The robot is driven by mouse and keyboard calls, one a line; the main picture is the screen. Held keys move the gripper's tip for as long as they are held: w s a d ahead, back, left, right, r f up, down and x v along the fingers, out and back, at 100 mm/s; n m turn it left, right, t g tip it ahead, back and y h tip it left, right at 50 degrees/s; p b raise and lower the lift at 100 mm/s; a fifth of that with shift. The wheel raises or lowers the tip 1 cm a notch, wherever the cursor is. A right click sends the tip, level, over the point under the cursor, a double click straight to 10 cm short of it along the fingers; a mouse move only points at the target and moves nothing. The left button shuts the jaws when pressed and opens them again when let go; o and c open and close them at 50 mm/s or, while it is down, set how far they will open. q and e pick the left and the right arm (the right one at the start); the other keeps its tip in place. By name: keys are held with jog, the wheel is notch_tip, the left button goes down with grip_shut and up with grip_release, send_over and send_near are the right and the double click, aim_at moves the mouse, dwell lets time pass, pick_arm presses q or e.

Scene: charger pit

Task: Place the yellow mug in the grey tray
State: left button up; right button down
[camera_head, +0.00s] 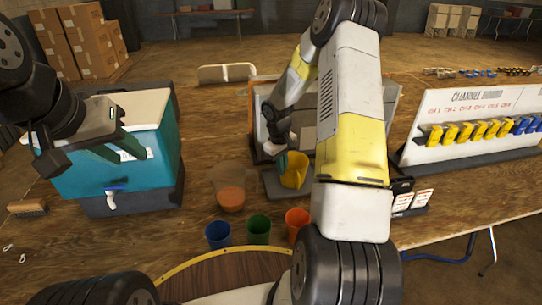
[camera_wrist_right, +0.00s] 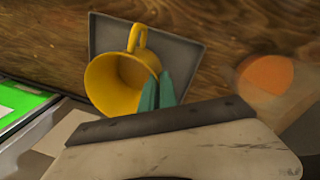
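The yellow mug (camera_head: 294,172) is at the grey tray (camera_head: 272,186) on the table. In the right wrist view the mug (camera_wrist_right: 108,88) shows its open mouth to the camera with its handle upward, and the tray (camera_wrist_right: 185,55) lies behind it. I cannot tell whether the mug touches the tray. My right gripper (camera_head: 281,162) has its teal fingers (camera_wrist_right: 158,92) close together at the mug's rim, shut on its wall. My left gripper (camera_head: 122,150) is in front of the teal cooler, with its fingers apart and nothing between them.
A teal cooler (camera_head: 150,168) stands at the left. A clear container with orange contents (camera_head: 230,198) is left of the tray. Blue (camera_head: 218,234), green (camera_head: 259,230) and orange (camera_head: 297,222) cups stand nearer. A channel rack (camera_head: 470,110) stands at the right.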

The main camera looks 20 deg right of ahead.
jog(key=shift+f, duration=0.2)
jog(key=c, duration=2)
grip_release()
jog(key=shift+f, duration=0.15)
jog(key=shift+c, duration=0.2)
jog(key=o, duration=0.4)
jog(key=s+a+r+m+t, duration=0.1)
jog(key=s+r, duration=0.2)
jog(key=r, duration=0.8)
jog(key=s+a+r, duration=0.2)
jog(key=r, duration=0.8)
jog(key=s+a+r+m+t+y, duration=0.1)
jog(key=s+a+r+t, duration=0.1)
jog(key=s+r, duration=0.4)
jog(key=s+a+r+m+t+y, duration=0.2)
jog(key=s+a+r, duration=0.2)
jog(key=s, duration=1.1)
notch_tip(320, 180, up, 2)
jog(key=shift+s+r+t, duration=0.15)
jog(key=shift+s+t, duration=0.15)
jog(key=shift+s, duration=0.1)
